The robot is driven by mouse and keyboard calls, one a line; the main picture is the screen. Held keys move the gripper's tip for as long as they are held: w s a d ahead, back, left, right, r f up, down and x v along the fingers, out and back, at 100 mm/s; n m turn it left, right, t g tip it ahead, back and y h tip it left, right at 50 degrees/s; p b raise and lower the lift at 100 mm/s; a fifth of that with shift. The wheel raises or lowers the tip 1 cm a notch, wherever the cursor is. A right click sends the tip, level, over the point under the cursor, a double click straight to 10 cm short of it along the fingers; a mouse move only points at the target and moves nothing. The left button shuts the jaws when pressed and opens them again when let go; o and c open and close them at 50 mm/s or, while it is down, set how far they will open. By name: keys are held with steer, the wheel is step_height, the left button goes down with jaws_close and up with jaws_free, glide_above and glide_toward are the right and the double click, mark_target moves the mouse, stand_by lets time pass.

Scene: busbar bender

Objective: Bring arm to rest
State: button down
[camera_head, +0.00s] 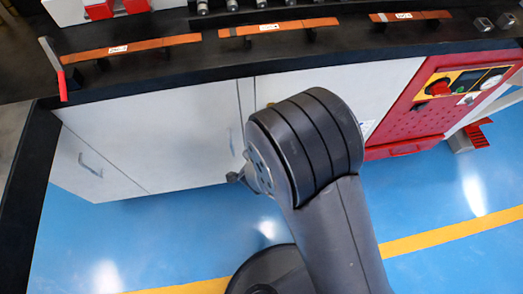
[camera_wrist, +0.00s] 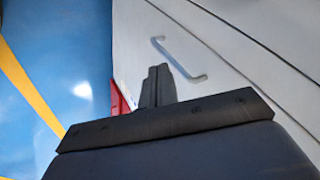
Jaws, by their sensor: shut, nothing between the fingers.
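My gripper (camera_wrist: 158,72) shows in the wrist view as two dark fingers closed together, with nothing held between them. It points toward a light grey cabinet front (camera_wrist: 215,30) with a metal handle (camera_wrist: 178,58) just beyond and right of the fingertips. In the head view my dark arm rises from the bottom centre in front of the cabinet (camera_head: 160,140).
A black worktop (camera_head: 180,65) runs along the top with several copper-coloured bars (camera_head: 130,46) on it. A red panel with a button (camera_head: 437,88) is at right. Blue floor (camera_head: 165,235) is clear around my arm.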

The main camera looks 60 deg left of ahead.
steer(key=s+a+p+v, duration=0.1)
steer(key=p+v, duration=0.1)
steer(key=v, duration=0.5)
steer(key=shift+r, duration=0.35)
steer(key=shift+s, duration=0.1)
